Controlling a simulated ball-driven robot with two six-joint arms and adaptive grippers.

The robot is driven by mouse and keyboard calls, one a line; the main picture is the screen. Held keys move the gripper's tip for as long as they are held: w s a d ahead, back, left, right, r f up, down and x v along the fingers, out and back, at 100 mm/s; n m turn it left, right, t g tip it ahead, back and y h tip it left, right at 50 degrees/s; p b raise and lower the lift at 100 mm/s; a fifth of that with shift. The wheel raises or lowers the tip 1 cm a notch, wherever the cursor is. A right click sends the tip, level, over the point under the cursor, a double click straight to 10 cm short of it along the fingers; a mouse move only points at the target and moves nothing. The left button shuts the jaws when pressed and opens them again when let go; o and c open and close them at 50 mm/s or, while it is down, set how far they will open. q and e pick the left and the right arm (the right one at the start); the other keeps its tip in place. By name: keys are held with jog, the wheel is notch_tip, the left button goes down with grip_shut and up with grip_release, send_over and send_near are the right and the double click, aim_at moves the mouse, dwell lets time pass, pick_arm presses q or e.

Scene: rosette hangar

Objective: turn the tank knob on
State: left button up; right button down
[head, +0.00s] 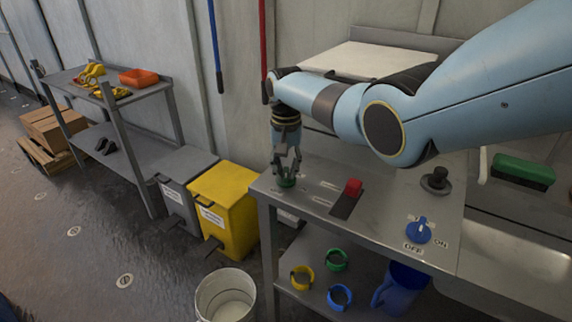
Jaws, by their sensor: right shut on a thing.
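A blue knob (419,231) sits on the right part of the steel bench top (385,195), with white OFF and ON labels in front of it. OFF lies just below it and ON to its lower right. I cannot tell for sure which label it points at. My right gripper (287,172) points down at the bench's left end, well to the left of the blue knob. It is shut on a small green thing (287,183) at the bench top, which the fingers partly hide. My left gripper is out of view.
A red-handled switch (352,188) and a black knob (437,180) stand on the bench between and behind. Coloured rings and a blue jug (400,288) lie on the shelf below. A yellow bin (224,205) and a white bucket (225,296) stand to the left.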

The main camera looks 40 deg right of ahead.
aim_at(286, 172)
jog(key=n+p, duration=0.1)
jog(key=n, duration=0.4)
jog(key=shift+r+n, duration=0.1)
jog(key=shift+n, duration=0.2)
jog(key=n+p, duration=0.1)
jog(key=n, duration=0.5)
jog(key=shift+n, duration=0.3)
jog(key=c, duration=1.3)
grip_release()
notch_tip(286, 172, up, 12)
jog(key=shift+f, duration=0.1)
